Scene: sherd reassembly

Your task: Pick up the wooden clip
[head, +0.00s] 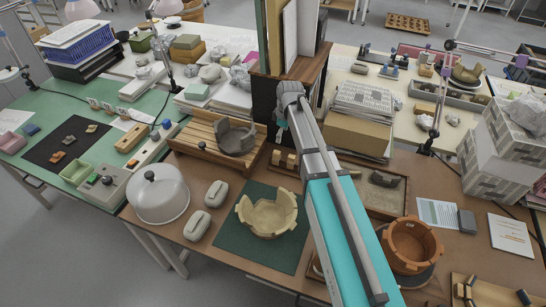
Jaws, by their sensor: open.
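No single wooden clip can be made out for certain. More wooden pieces stand on a wooden board (490,291) at the lower right edge, cut off by the frame. My arm reaches from the bottom right up to the middle of the view, over the brown table (226,178). My gripper's fingers cannot be made out; the arm hides part of the table behind it.
A pale broken bowl (267,214) sits on a green mat (231,246). An orange-brown pot (411,246) stands right of my arm.

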